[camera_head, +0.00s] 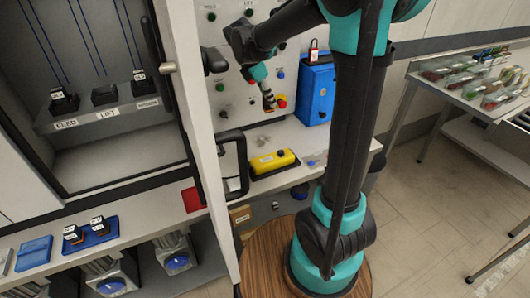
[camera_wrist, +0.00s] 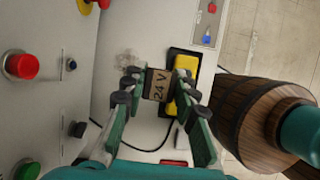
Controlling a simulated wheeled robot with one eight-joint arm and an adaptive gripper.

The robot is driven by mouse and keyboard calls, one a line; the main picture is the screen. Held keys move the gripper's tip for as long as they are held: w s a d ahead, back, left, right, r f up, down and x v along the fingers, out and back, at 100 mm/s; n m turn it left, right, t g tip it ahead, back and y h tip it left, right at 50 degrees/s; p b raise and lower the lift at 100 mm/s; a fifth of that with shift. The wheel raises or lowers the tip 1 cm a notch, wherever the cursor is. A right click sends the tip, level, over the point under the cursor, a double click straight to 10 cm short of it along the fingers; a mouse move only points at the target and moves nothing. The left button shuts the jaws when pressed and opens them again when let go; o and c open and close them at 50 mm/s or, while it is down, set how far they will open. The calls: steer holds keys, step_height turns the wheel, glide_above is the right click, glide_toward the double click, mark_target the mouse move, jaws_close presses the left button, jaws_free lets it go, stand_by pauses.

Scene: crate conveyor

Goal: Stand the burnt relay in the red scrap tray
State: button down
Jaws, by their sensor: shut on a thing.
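My gripper (camera_wrist: 158,82) is shut on a relay with a browned top marked 24 V (camera_wrist: 158,87), which I take to be the burnt relay. In the head view my gripper (camera_head: 267,92) hangs before the white button panel, holding the small brownish relay (camera_head: 268,102) above the shelf. The red scrap tray (camera_head: 192,199) lies flat on the ledge at the left, below and apart from the relay. A red patch at the bottom of the wrist view (camera_wrist: 173,162) appears to be the tray, mostly hidden by my gripper.
A yellow control box (camera_head: 273,163) lies on the shelf, with a black handle (camera_head: 233,165) beside it. A cabinet rack (camera_head: 105,112) holds relays and an apparently empty middle socket. A blue tray (camera_head: 90,240) holds two relays. A blue box (camera_head: 315,92) stands behind.

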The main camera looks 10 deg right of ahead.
steer(key=shift+a+f, duration=0.1)
steer(key=shift+f, duration=0.1)
step_height(320, 180, down, 19)
steer(key=shift+f, duration=0.2)
stand_by(0.4)
steer(key=c, duration=1.6)
jaws_free()
steer(key=shift+f, duration=0.1)
steer(key=o, duration=0.4)
